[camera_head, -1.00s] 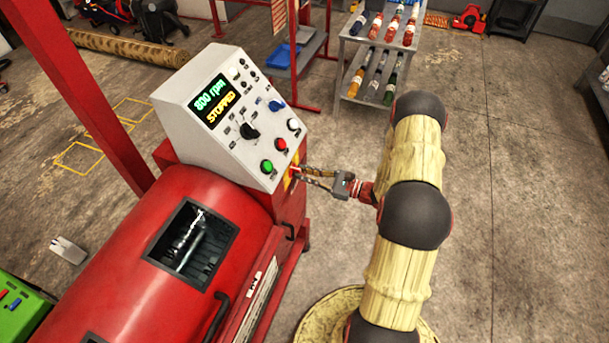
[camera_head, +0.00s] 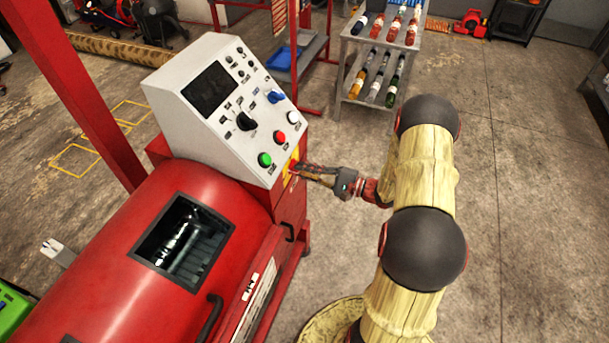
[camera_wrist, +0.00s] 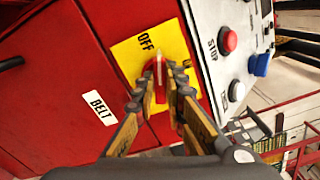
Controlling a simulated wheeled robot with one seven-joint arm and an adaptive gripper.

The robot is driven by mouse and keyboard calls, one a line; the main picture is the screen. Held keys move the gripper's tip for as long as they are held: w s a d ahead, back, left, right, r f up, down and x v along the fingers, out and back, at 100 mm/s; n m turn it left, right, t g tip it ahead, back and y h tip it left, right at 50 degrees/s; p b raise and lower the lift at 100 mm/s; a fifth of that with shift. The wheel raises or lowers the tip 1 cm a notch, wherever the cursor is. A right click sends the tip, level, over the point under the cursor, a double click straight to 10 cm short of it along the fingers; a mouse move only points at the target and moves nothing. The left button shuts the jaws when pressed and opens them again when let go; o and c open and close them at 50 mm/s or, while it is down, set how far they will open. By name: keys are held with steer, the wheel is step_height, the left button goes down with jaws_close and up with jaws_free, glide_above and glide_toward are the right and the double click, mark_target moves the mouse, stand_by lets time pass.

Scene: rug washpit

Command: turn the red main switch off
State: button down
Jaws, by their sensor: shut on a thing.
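The red main switch (camera_wrist: 160,66) sits on a yellow plate (camera_wrist: 122,52) on the side of the red machine (camera_head: 160,230). In the wrist view its handle points toward the printed word OFF. My gripper (camera_wrist: 161,88) is shut on the switch, one finger on each side of the handle. In the head view my gripper (camera_head: 297,168) reaches the yellow plate from the right, and its fingertips hide most of the switch. The display (camera_head: 209,89) on the sloped white panel is dark.
Close to the switch are a green button (camera_head: 265,159), a red STOP button (camera_wrist: 228,39) and a blue knob (camera_wrist: 259,64). A grey bottle rack (camera_head: 345,75) stands behind. The concrete floor right of my arm is clear.

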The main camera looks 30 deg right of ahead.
steer(key=shift+f+n+b, duration=0.15)
steer(key=shift+n+b, duration=0.65)
steer(key=shift+n, duration=0.15)
steer(key=shift+f+n+b, duration=0.1)
steer(key=shift+n+b, duration=0.65)
steer(key=shift+n, duration=0.2)
steer(key=shift+a, duration=0.1)
steer(key=c, duration=2)
jaws_free()
steer(key=shift+r, duration=0.1)
steer(key=shift+o, duration=0.8)
steer(key=v, duration=1.2)
